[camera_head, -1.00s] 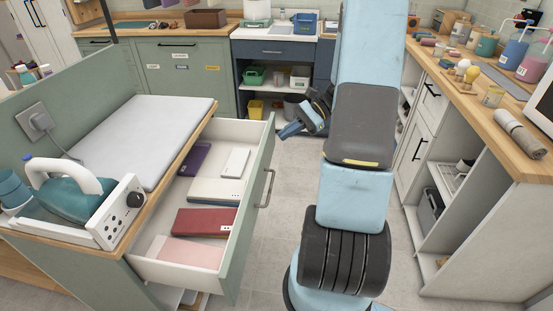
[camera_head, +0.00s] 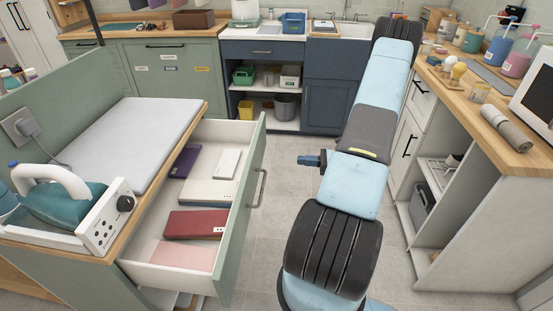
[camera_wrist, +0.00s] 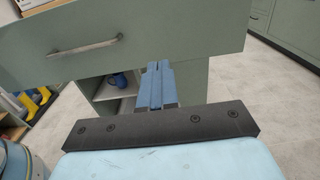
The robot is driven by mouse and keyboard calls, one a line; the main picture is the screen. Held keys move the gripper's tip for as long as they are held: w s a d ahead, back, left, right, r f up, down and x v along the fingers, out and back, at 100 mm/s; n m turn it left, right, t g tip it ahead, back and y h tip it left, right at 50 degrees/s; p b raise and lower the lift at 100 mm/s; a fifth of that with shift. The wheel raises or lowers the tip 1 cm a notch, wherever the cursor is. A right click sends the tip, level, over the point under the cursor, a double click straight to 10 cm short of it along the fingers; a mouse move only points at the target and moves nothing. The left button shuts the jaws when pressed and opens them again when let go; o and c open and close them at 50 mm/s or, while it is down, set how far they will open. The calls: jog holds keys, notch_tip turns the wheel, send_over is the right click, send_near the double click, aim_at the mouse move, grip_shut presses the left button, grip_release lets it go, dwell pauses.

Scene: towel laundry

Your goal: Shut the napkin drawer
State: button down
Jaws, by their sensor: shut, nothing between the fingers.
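The napkin drawer (camera_head: 240,215) is pulled open from the pale green cabinet on the left. Folded cloths lie in it: a purple one (camera_head: 185,161), white ones (camera_head: 228,163) and a red one (camera_head: 196,224), with a pink one at the near end. Its green front has a bar handle (camera_head: 257,188). In the wrist view the drawer front (camera_wrist: 190,30) and its handle (camera_wrist: 85,47) fill the upper left. My gripper (camera_head: 305,160) is right of the drawer front, apart from it in the head view. The blue fingers (camera_wrist: 154,68) are together and empty, and overlap the front's lower edge in the wrist view.
A teal iron (camera_head: 65,203) and a grey pad (camera_head: 125,140) lie on the cabinet top. A white-sided counter (camera_head: 475,215) with open shelves stands on the right. Bare floor (camera_head: 265,260) lies between the drawer and my arm.

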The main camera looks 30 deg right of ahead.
send_near(260, 157)
jog(key=a, duration=0.1)
jog(key=w+a, duration=0.1)
jog(key=a, duration=0.1)
jog(key=w+a, duration=0.1)
jog(key=a, duration=0.1)
jog(key=shift+w+a+r, duration=0.1)
jog(key=shift+w+r, duration=0.05)
jog(key=shift+r, duration=0.25)
jog(key=shift+w+a, duration=0.4)
jog(key=shift+a, duration=0.1)
